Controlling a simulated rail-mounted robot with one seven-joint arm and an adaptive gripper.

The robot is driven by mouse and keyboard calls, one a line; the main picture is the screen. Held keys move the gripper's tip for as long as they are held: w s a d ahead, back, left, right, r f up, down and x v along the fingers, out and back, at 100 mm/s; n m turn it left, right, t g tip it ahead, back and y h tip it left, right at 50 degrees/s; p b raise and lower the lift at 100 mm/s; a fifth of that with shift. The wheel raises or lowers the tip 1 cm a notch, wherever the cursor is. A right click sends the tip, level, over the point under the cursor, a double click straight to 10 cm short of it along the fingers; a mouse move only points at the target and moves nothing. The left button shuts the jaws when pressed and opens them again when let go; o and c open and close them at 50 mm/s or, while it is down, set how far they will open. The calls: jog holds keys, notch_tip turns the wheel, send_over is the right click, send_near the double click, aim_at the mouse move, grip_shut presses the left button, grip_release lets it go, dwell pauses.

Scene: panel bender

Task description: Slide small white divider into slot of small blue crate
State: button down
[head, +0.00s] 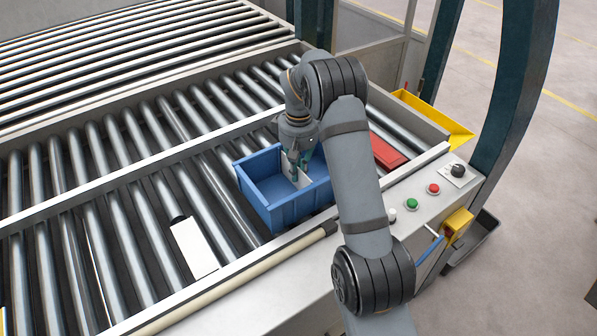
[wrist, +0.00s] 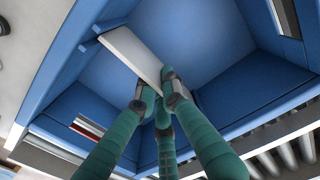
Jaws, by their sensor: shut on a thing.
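The small blue crate (head: 275,211) sits on the rollers near the front rail, open side up. My gripper (head: 296,166) reaches down into it from above. In the wrist view my gripper's teal fingers (wrist: 163,95) are shut on the small white divider (wrist: 128,46). The divider also shows in the head view (head: 304,181), partly hidden by the fingers. It stands inside the crate, between the blue walls (wrist: 62,75). Its far end in the wrist view lies close to a blue wall with a small ledge. I cannot tell whether its edges sit in the slot.
A white panel (head: 194,248) lies on the rollers to the left of the crate. A red object (head: 387,152) lies right of my arm. A yellow bin (head: 437,117) and a control panel with a green button (head: 411,203) stand at the right. Rollers left of the crate are mostly clear.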

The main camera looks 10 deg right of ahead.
jog(key=c, duration=1.8)
grip_release()
jog(key=shift+r, duration=0.15)
notch_tip(320, 180, up, 12)
notch_tip(320, 180, down, 12)
jog(key=shift+f, duration=0.1)
jog(key=shift+r, duration=0.25)
jog(key=shift+f, duration=0.15)
